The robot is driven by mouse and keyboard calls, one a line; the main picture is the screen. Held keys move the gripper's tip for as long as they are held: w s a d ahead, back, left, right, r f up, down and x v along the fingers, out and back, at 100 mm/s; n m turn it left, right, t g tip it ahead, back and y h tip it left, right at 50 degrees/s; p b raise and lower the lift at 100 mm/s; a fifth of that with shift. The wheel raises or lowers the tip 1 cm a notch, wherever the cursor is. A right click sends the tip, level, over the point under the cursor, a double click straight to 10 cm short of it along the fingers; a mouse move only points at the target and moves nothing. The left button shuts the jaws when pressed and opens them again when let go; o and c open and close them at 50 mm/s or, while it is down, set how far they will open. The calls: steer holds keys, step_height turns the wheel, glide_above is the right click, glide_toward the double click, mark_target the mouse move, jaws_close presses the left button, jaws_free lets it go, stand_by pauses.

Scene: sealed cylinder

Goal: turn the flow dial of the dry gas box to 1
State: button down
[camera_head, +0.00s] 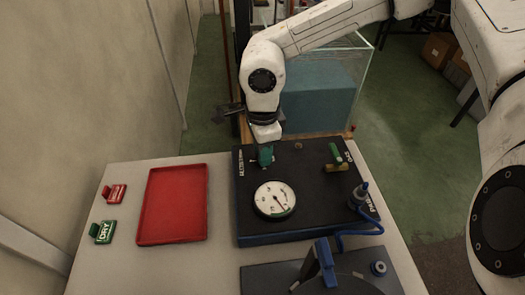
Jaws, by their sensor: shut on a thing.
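The dry gas box (310,215) is a dark, flat-topped box on the table, with a round white gauge (275,199) on its top. A green knob (265,157), which looks like the flow dial, stands at the box's back left. My gripper (266,146) comes down on this knob from above and is shut on it. The fingertips are small here and partly merge with the knob. The dial's marks and its setting are too small to read. The gauge needle points to the lower right.
A green-handled valve (336,156) stands at the box's back right. A blue hose (345,234) runs from a fitting (360,194) at its right edge toward a dark unit with a blue clamp (324,262). A red tray (173,205) and red (114,193) and green (102,231) tags lie left.

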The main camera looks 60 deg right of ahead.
steer(key=shift+n, duration=2.3)
steer(key=c, duration=0.8)
jaws_free()
steer(key=shift+c, duration=0.2)
step_height(320, 180, up, 11)
steer(key=shift+f, duration=0.1)
